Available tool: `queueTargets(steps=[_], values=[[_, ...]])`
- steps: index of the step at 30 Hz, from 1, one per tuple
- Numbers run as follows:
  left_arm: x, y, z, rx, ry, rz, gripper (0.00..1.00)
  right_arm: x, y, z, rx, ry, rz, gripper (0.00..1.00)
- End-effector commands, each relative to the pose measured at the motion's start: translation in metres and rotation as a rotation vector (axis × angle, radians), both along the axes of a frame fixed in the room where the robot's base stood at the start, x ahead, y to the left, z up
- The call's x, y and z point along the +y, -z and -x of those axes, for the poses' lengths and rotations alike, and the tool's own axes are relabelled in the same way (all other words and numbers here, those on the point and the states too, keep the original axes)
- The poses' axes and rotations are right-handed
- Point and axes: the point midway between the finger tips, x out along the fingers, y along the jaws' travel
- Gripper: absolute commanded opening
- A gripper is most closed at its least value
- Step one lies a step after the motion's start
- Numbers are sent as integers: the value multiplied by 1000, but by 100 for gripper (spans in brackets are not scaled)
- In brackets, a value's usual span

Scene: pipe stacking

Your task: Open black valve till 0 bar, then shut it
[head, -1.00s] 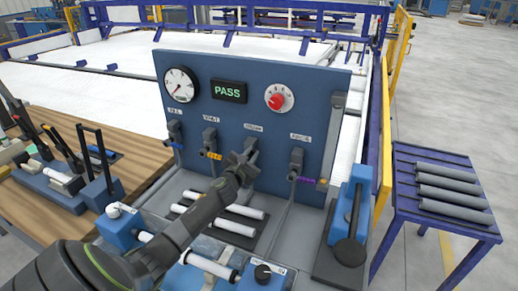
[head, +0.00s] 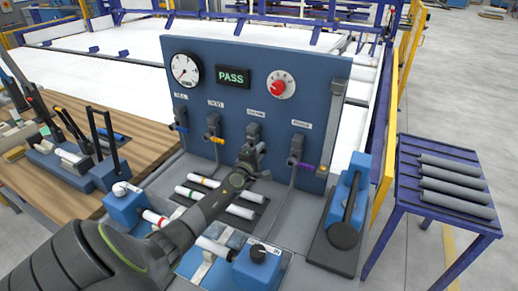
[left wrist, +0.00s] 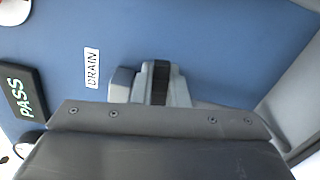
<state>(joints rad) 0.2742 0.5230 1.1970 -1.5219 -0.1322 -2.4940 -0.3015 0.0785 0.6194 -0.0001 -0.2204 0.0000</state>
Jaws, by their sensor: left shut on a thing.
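The blue test panel (head: 330,110) carries a row of valves. The third from the left is the black valve (head: 254,133), and its label reads DRAIN in the left wrist view, where the grey valve body (left wrist: 180,90) with a black band shows. My left gripper (head: 252,158) is at this valve, shut on its handle, which it mostly hides. In the left wrist view my gripper housing hides the fingertips. The round pressure gauge (head: 185,69) is at the panel's upper left; its reading is too small to tell. The display (head: 233,76) reads PASS. My right gripper is not in view.
A blue-handled valve (head: 180,119), a yellow-handled one (head: 214,128) and a purple-handled one (head: 297,150) flank the black valve. A red knob (head: 278,88) is above. White pipes (head: 205,181) lie below my arm. A blue clamp (head: 346,205) stands at right.

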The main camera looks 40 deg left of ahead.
Motion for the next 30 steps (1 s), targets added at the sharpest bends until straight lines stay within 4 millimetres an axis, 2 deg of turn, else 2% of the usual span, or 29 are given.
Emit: queueTargets(steps=[11, 28, 29, 30], values=[[-2, 10, 0, 41, 1, -162, 0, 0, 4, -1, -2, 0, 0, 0], [-1, 12, 0, 50, 1, -194, 0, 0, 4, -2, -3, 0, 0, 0], [-1, 13, 0, 50, 1, -194, 16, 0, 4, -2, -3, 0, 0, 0], [-1, 13, 0, 49, 1, -193, 21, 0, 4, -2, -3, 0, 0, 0]])
